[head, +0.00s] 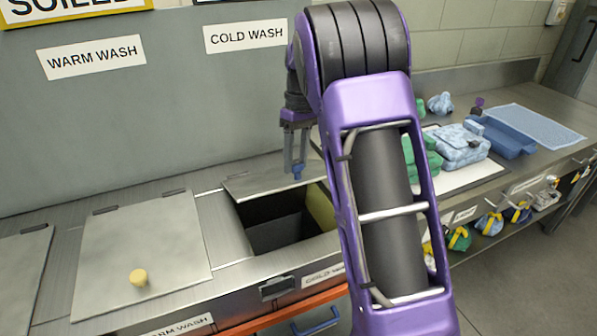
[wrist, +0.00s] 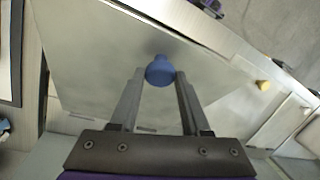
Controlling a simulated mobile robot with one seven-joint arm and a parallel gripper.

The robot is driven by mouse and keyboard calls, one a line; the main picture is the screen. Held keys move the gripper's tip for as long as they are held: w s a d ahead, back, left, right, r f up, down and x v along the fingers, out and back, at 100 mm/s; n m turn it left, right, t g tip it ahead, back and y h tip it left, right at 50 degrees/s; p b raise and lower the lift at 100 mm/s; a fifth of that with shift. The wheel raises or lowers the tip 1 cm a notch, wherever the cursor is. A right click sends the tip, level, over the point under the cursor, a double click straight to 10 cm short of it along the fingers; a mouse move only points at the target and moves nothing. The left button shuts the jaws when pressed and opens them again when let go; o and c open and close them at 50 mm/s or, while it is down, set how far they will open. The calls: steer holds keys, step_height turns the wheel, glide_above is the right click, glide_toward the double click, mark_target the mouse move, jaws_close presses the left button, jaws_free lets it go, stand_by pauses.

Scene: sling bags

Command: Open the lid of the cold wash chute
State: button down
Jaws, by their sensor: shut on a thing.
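The cold wash chute lid (head: 262,181) is grey metal and stands raised at the back of its opening (head: 280,222), below the COLD WASH sign (head: 245,36). The dark inside of the chute shows in front of it. My gripper (head: 296,172) is shut on the lid's blue knob (head: 297,174). In the wrist view the blue knob (wrist: 159,70) sits between the two fingertips (wrist: 158,76), with the lid's plate (wrist: 100,65) behind it. My arm hides the right end of the opening in the head view.
The warm wash lid (head: 150,240) with a yellow knob (head: 138,278) is shut at left. On the right counter are folded green and pale blue bundles (head: 460,145), a blue tray (head: 503,138) and a light blue mat (head: 535,125). Bagged items hang below the counter.

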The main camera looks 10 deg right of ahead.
steer(key=shift+g, duration=0.8)
steer(key=shift+w+a+r, duration=0.15)
steer(key=shift+w+r, duration=0.7)
steer(key=shift+w+a+r, duration=0.15)
steer(key=shift+w+r, duration=0.65)
steer(key=shift+r, duration=0.05)
steer(key=shift+c, duration=1.9)
jaws_free()
steer(key=shift+s, duration=0.1)
